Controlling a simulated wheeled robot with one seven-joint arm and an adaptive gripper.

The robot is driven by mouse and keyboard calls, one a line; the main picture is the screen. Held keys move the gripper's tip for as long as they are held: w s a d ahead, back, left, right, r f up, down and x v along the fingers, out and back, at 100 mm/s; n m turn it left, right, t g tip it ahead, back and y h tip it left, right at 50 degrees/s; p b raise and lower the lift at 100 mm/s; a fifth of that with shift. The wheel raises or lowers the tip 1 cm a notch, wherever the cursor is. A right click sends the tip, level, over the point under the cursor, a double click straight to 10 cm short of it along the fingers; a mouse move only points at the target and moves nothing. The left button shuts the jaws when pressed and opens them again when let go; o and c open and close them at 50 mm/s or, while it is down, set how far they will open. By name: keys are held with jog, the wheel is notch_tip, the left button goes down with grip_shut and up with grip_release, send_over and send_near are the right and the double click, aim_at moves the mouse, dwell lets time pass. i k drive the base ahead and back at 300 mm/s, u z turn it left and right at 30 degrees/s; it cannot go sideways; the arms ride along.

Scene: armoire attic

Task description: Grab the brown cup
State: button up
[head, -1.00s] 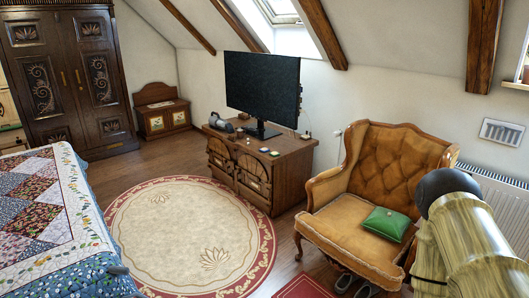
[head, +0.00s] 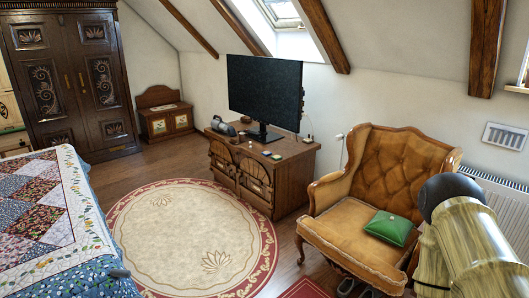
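I cannot make out a brown cup for certain in the head view. A low carved wooden cabinet (head: 292,175) stands against the wall and bears several small items. One small brownish item (head: 307,139) sits at the right end of its top, too small to identify. My gripper is not in view. Only a part of my arm shows at the lower right, in front of the armchair's right side and the radiator.
A black monitor (head: 264,92) stands on the cabinet. A tan armchair (head: 345,232) with a green cushion (head: 390,227) is at right. A quilted bed (head: 85,252) is at left, a dark armoire (head: 70,85) behind it. The round rug (head: 190,235) between them is clear.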

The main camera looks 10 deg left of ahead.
aim_at(244, 136)
jog(key=u, duration=0.9)
jog(key=i, duration=4.6)
jog(key=u, duration=1.05)
jog(key=i, duration=1.05)
jog(key=z, duration=1.05)
